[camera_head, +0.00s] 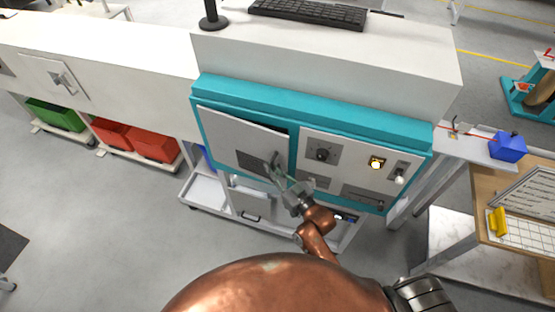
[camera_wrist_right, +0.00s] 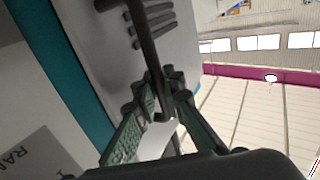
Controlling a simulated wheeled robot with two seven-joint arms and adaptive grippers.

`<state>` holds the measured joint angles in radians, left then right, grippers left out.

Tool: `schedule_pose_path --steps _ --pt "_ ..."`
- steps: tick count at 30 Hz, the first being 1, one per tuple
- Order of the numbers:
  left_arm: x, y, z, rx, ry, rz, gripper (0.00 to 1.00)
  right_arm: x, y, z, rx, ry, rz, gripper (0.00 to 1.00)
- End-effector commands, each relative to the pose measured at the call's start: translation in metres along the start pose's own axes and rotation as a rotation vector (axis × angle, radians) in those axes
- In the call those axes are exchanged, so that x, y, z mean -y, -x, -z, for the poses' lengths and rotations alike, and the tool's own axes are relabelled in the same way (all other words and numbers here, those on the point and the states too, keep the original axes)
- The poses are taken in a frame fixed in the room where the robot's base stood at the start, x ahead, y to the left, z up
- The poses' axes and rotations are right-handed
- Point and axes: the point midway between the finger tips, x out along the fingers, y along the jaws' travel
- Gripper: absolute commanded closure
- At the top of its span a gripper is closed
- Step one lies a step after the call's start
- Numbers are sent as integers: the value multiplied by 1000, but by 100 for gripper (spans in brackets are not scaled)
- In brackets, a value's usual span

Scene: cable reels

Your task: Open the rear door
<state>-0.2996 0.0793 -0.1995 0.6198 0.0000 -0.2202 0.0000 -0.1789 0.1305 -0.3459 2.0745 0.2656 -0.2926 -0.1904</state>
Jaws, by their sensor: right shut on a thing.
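The door (camera_head: 235,130) is a pale grey panel on the left of the teal-framed cabinet front, with a dark vent grille low on it. It stands ajar: a dark gap shows along its top right edge. My right gripper (camera_head: 274,170) is at the door's right side. In the right wrist view, its green-padded fingers (camera_wrist_right: 158,105) are shut around the dark bar handle (camera_wrist_right: 143,45). The door's face with slots (camera_wrist_right: 170,50) shows behind the handle there. My left gripper is not in view.
A fixed panel with a knob (camera_head: 322,154) and a lit yellow button (camera_head: 376,163) is right of the door. A white wheeled cart (camera_head: 205,190) stands below. Red bins (camera_head: 152,145) are at left, a wooden table (camera_head: 480,190) at right.

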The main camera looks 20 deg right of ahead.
Motion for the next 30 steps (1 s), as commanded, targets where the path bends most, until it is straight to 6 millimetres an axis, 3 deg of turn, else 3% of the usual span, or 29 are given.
schedule_pose_path --steps 1,6,10,22,23,24,30 --pt "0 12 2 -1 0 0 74 16 5 2 9 -9 1 100" --pt "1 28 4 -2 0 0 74 61 14 1 9 -8 0 100" --pt "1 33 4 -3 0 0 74 81 16 0 7 -4 -1 100" --pt "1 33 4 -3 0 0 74 88 16 -1 5 -1 0 100" --pt "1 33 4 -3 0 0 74 88 16 -1 5 -2 0 89" --pt "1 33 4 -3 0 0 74 88 16 -1 5 -1 0 86" --pt "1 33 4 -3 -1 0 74 88 16 0 4 -1 0 83"
